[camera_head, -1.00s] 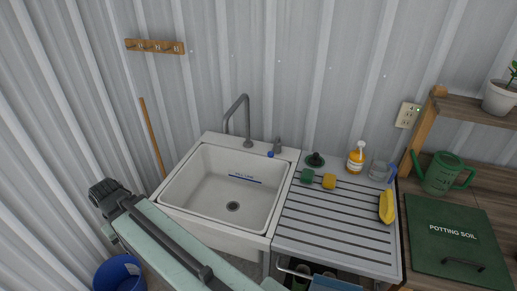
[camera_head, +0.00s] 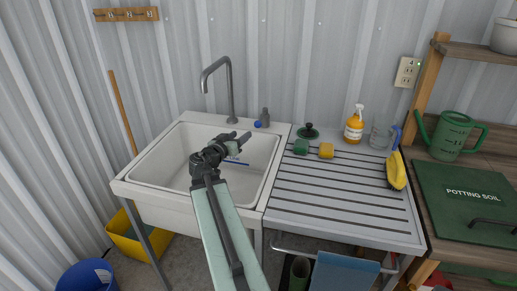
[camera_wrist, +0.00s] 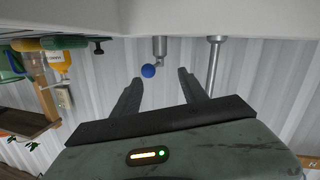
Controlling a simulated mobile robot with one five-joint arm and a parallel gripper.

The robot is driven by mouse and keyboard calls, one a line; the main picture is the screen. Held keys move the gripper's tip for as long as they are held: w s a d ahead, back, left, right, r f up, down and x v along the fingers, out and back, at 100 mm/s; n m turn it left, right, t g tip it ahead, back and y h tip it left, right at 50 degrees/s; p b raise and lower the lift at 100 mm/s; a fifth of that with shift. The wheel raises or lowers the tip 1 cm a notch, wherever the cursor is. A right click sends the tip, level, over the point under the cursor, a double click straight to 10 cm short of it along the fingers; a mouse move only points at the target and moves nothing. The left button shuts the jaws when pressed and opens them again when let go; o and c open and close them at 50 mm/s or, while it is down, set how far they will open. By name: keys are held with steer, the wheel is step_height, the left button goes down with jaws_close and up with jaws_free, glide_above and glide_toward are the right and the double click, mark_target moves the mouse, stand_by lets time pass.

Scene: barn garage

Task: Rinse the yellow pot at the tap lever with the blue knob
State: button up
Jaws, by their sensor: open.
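The tap lever (camera_head: 265,116) with the blue knob (camera_head: 257,124) stands on the back rim of the white sink (camera_head: 150,150), right of the grey tap spout (camera_head: 230,90). My gripper (camera_head: 238,138) is open and empty over the sink, a little left of and in front of the knob. In the upside-down wrist view, the blue knob (camera_wrist: 148,70) shows between and beyond the fingertips (camera_wrist: 160,77), apart from them. I cannot make out a yellow pot in either view; my arm hides part of the basin.
A yellow tub (camera_head: 140,238) and blue bucket (camera_head: 88,276) stand on the floor. The wall is close behind the tap.

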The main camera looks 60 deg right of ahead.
mark_target(256, 125)
steer(key=shift+h, duration=0.7)
steer(key=s+d, duration=0.2)
steer(key=d, duration=0.1)
steer(key=shift+d+r+b, duration=0.2)
steer(key=shift+d+b, duration=0.05)
steer(key=shift+b, duration=0.1)
steer(key=d, duration=0.7)
steer(key=shift+w+d, duration=0.35)
steer(key=shift+w, duration=0.05)
jaws_close()
steer(key=shift+a, duration=0.1)
